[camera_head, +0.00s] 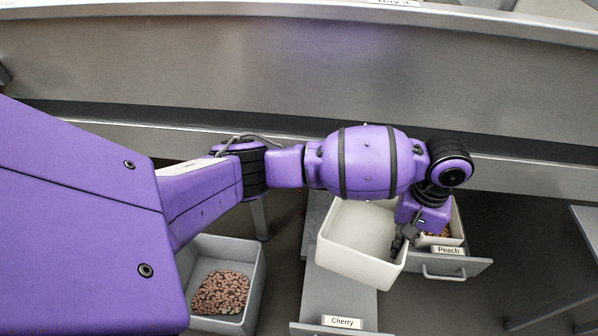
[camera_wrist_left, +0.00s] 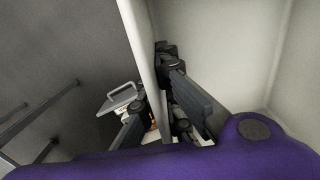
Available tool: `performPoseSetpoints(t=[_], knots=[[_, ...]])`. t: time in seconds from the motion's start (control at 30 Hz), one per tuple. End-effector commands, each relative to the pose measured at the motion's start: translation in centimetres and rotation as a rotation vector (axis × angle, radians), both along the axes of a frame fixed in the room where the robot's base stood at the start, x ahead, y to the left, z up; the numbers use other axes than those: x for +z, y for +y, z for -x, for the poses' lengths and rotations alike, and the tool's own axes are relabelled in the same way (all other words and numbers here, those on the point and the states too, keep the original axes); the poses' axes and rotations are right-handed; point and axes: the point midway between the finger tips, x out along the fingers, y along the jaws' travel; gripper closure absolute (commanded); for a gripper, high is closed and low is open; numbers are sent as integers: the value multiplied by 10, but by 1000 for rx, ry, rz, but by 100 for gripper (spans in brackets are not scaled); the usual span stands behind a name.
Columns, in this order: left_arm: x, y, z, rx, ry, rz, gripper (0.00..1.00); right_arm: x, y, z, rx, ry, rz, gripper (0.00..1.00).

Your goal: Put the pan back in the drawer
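The white, empty pan (camera_head: 352,236) is over the open grey Cherry drawer (camera_head: 345,298) in the head view, turned askew to it. Whether it touches the drawer I cannot tell. My left gripper (camera_head: 399,243) points down at the pan's right wall. In the left wrist view its fingers (camera_wrist_left: 158,115) lie on either side of the pan's wall (camera_wrist_left: 143,50), one inside and one outside, and appear closed on it. The pan's far left corner is partly hidden by my left arm. My right gripper is not in view.
The Peach drawer (camera_head: 474,266) stands open close to the right, with a pan of candy (camera_head: 441,239) partly behind my gripper. A grey bin (camera_head: 255,275) of brownish candy is on the floor at left. A steel counter (camera_head: 300,65) runs along the back.

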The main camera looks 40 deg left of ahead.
Motion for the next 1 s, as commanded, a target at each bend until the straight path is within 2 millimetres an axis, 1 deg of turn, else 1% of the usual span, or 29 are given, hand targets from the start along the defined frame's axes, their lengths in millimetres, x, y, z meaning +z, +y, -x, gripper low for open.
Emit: performPoseSetpoints(t=[0.03, 0.07, 0.1, 0.17, 0.2, 0.27, 0.3, 0.37, 0.4, 0.43, 0.47, 0.5, 0.6, 0.63, 0.7, 0.87, 0.97, 1.0], knots=[[-44, -7, -4, 39, 12, 0, 100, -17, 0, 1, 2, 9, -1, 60], [-64, -9, -8, 63, 11, -2, 100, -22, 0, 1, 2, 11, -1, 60], [-89, -11, -13, 92, 7, -4, 100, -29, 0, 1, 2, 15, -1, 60], [-128, -13, -19, 136, 3, -7, 100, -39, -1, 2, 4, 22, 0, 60], [-153, -12, -22, 164, 0, -10, 100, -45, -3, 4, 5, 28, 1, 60], [-190, -9, -26, 201, -5, -14, 100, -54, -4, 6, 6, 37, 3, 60], [-214, -6, -28, 225, -12, -18, 100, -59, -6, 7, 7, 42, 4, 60], [-249, 2, -30, 254, -18, -23, 100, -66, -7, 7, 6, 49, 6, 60], [-270, 8, -32, 269, -25, -28, 100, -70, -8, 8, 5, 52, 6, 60], [-285, 14, -34, 278, -32, -31, 100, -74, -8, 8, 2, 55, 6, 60], [-300, 18, -36, 284, -37, -34, 100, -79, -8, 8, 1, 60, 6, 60], [-320, 24, -39, 288, -46, -39, 100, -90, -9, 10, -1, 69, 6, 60], [-346, 28, -42, 287, -58, -46, 100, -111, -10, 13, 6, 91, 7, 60], [-351, 29, -43, 287, -60, -47, 100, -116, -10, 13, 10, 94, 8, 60], [-359, 29, -44, 287, -65, -48, 100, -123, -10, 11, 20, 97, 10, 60], [-370, 29, -45, 288, -71, -51, 100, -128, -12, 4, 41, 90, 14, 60], [-384, 30, -45, 287, -70, -52, 100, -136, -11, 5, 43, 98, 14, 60], [-391, 30, -46, 287, -70, -52, 100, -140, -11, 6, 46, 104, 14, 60]])
